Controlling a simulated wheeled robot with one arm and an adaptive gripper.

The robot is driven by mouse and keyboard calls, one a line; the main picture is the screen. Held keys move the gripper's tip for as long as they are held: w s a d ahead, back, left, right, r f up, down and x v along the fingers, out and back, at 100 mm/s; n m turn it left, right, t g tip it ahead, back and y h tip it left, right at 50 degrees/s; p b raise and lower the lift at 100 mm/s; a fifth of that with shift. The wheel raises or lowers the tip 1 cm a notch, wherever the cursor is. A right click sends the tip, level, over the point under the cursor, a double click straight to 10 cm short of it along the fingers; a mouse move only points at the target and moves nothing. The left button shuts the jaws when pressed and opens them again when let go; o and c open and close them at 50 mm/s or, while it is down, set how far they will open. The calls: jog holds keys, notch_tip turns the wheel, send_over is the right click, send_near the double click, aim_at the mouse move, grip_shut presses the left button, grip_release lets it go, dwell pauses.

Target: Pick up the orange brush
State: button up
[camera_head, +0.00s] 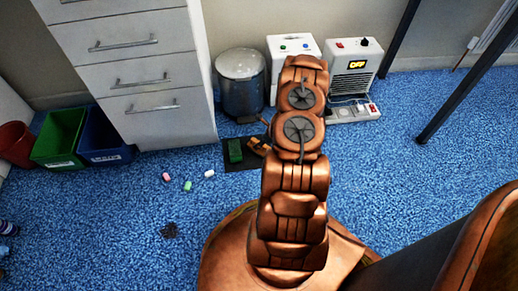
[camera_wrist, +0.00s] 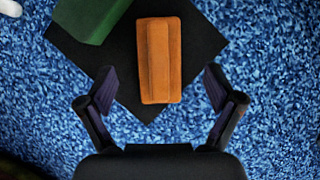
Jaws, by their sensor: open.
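The orange brush (camera_wrist: 159,60) lies on a black mat (camera_wrist: 194,42) on the blue floor, with a raised ridge along its length. In the wrist view it is upright in the picture, just beyond and between the fingertips. In the head view only a part of the orange brush (camera_head: 258,145) shows beside my arm. My gripper (camera_wrist: 158,88) is open and empty, its two fingers spread to either side of the near end of the brush. My arm hides the gripper in the head view.
A green block (camera_wrist: 88,18) lies on the mat left of the brush. A white drawer cabinet (camera_head: 150,85) stands left. Small coloured pieces (camera_head: 187,186) lie on the floor.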

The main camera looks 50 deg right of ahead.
aim_at(262, 152)
jog(key=shift+w+f, duration=0.3)
jog(key=shift+f, duration=0.25)
jog(key=shift+s+b+x, duration=0.15)
jog(key=shift+b+x, duration=0.45)
jog(key=shift+x, duration=0.3)
jog(key=shift+s+b+x, duration=0.15)
jog(key=shift+b+x, duration=0.45)
jog(key=shift+x, duration=1.15)
jog(key=shift+w+r, duration=0.1)
jog(key=shift+w, duration=0.05)
jog(key=c, duration=1.5)
jog(key=shift+c, duration=0.2)
jog(key=shift+r, duration=0.1)
